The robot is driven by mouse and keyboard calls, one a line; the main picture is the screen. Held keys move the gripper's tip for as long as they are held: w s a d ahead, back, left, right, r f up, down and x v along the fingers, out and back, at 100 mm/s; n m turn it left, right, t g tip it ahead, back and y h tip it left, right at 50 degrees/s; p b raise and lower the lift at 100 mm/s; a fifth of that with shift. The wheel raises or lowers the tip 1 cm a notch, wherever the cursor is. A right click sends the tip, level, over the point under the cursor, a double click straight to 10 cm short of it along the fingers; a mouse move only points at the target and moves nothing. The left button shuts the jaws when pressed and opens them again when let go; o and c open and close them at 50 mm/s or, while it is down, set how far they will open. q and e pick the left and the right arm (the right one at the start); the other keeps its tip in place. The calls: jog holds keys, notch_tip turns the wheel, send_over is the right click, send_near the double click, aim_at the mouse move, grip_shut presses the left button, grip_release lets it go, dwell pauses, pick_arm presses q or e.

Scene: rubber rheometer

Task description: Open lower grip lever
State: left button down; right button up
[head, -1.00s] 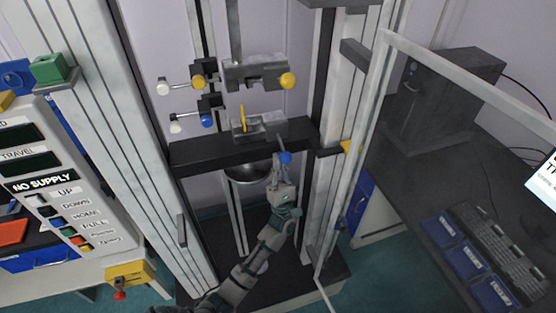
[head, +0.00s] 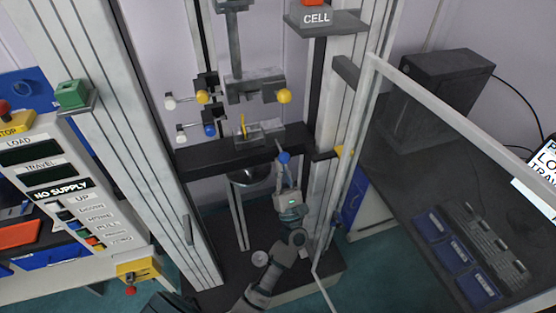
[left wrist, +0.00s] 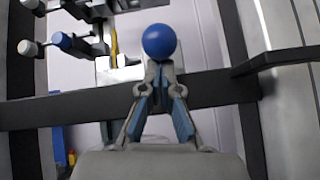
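The lower grip lever ends in a blue ball (head: 284,157) on a dark stem. It hangs in front of the dark crossbar (head: 225,155), beneath the lower grip (head: 260,134). The blue ball also shows in the left wrist view (left wrist: 159,40), just beyond the fingertips. My left gripper (head: 287,170) is right below the ball. In the left wrist view its fingers (left wrist: 161,88) converge towards the ball with a narrow gap between their blue pads. Whether the tips touch the ball or clasp it is unclear. My right gripper is not in view.
The upper grip has a yellow ball lever (head: 284,96). Yellow and blue knobs with white ends stand left of the grips. A clear framed door (head: 372,120) stands open at right. A control panel (head: 60,190) is at left. The frame's columns flank my left arm.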

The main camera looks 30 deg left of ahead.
aim_at(284, 160)
pick_arm(q)
jog(key=shift+s+d+r, duration=0.15)
jog(key=shift+d+r, duration=0.05)
jog(key=shift+r, duration=0.35)
jog(key=shift+s+d+r, duration=0.2)
jog(key=shift+d+r, duration=0.2)
jog(key=shift+r, duration=0.15)
jog(key=shift+a+r, duration=0.1)
jog(key=shift+r, duration=0.5)
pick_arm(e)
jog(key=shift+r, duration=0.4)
pick_arm(q)
jog(key=shift+r, duration=0.25)
